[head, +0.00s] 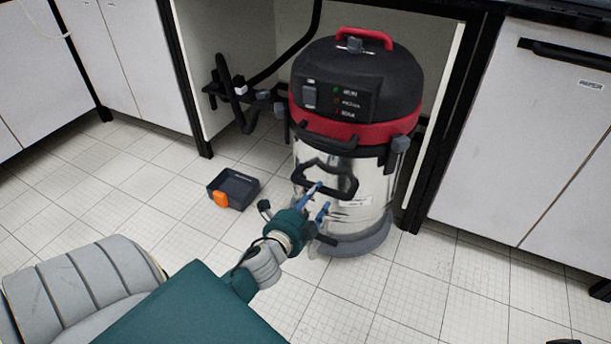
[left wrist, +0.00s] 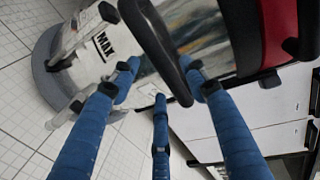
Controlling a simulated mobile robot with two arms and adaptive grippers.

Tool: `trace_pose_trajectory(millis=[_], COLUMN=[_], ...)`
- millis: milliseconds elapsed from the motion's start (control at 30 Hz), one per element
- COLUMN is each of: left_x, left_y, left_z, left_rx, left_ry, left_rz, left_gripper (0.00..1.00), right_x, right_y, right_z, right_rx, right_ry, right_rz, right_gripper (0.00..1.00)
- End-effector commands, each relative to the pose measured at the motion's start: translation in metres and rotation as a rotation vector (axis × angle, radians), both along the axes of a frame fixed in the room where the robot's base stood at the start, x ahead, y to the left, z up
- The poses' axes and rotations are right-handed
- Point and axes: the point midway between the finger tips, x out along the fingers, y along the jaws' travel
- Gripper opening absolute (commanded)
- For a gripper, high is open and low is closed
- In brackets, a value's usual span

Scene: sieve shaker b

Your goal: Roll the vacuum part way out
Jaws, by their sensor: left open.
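The vacuum (head: 350,120) stands upright on the floor at the mouth of an open bay under the counter. It has a black and red head, a shiny steel drum and a grey round base. A black loop handle (head: 345,186) sticks out from the front of the drum. My left gripper (head: 322,200) is open at this handle. In the left wrist view, the handle (left wrist: 153,40) passes between the spread blue fingers of the gripper (left wrist: 160,86). I cannot tell whether any finger touches it. My right gripper is not in view.
A dark open bin (head: 236,188) with an orange part sits on the floor left of the vacuum. A black hose (head: 290,55) and a black fitting (head: 240,90) are in the bay. White cabinets stand on both sides. The tiled floor (head: 400,290) in front is mostly clear.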

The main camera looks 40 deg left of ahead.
Motion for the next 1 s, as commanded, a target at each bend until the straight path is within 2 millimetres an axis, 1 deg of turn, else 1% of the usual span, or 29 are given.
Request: trace_pose_trajectory(millis=[33,200,300,400,533,1000], left_x=[-0.013,-0.045,-0.058,-0.067,-0.071,-0.07], left_y=[-0.003,-0.01,-0.014,-0.016,-0.017,-0.017], left_z=[0.001,0.008,0.011,0.014,0.015,0.015], left_rx=[-0.002,-0.001,-0.001,-0.001,-0.001,0.0], left_ry=[0.003,0.002,0.002,0.001,0.0,0.0], left_rz=[0.0,0.001,0.001,0.0,0.001,0.0], left_gripper=[0.45,0.45,0.45,0.45,0.45,0.45], right_x=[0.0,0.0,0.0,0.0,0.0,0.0], right_y=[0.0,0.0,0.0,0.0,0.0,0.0], right_z=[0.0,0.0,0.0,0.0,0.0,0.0], right_rx=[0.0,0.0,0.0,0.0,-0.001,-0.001], right_ry=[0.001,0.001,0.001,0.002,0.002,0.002], right_rz=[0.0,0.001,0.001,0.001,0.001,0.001], right_gripper=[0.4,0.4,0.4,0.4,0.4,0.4])
